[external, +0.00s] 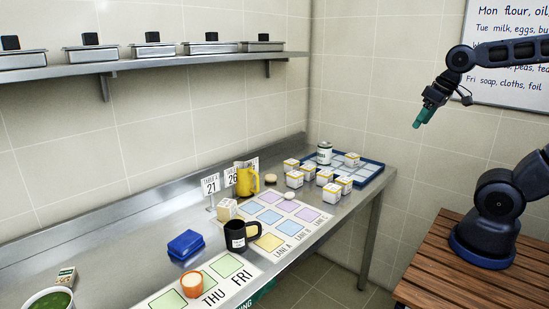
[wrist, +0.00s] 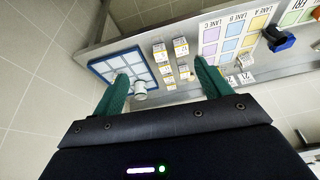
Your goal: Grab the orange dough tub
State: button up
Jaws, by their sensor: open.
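The orange dough tub (external: 192,284), a small round tub with a pale top, stands upright near the front edge of the steel table in the external view. It is on the printed THU/FRI mat (external: 243,276), left of the black mug (external: 236,236). My gripper (external: 419,122) is raised at the upper right, far from the tub, beyond the table's right end. In the wrist view its green fingers (wrist: 162,74) are apart with nothing between them.
A blue box (external: 186,244) lies behind the tub, and a green-filled bowl (external: 48,299) is at the left. A yellow mug (external: 246,181), number signs (external: 211,187), several white boxes (external: 332,192) and a blue tray (external: 371,172) stand farther right. A shelf (external: 150,57) with pans hangs above.

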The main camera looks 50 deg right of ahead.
jog(key=w+a+r+m+g+y, duration=0.1)
jog(key=w+a+r+m, duration=0.15)
jog(key=w+a, duration=0.85)
jog(key=w+a+r+m+g, duration=0.1)
jog(key=w+a+r+m, duration=0.15)
jog(key=w+a, duration=0.75)
jog(key=w+a+f+m, duration=0.1)
jog(key=w+a+f, duration=0.25)
jog(key=a, duration=0.25)
jog(key=w+a+f+m+g, duration=0.1)
jog(key=w+a+f, duration=0.1)
jog(key=w+a, duration=0.3)
jog(key=w+a+f+m, duration=0.1)
jog(key=w+a+f, duration=0.15)
jog(key=a, duration=0.45)
jog(key=m+g, duration=0.2)
jog(key=m, duration=0.3)
send_near(191, 279)
jog(key=shift+s+a+f, duration=0.1)
jog(key=shift+a+f, duration=0.05)
jog(key=shift+f, duration=1.55)
jog(key=shift+s+a+f, duration=0.1)
jog(key=shift+a+f, duration=0.05)
jog(key=shift+f, duration=1.55)
jog(key=shift+s+a+f, duration=0.1)
jog(key=shift+f, duration=1.55)
jog(key=c, duration=1.1)
jog(key=shift+r, duration=0.1)
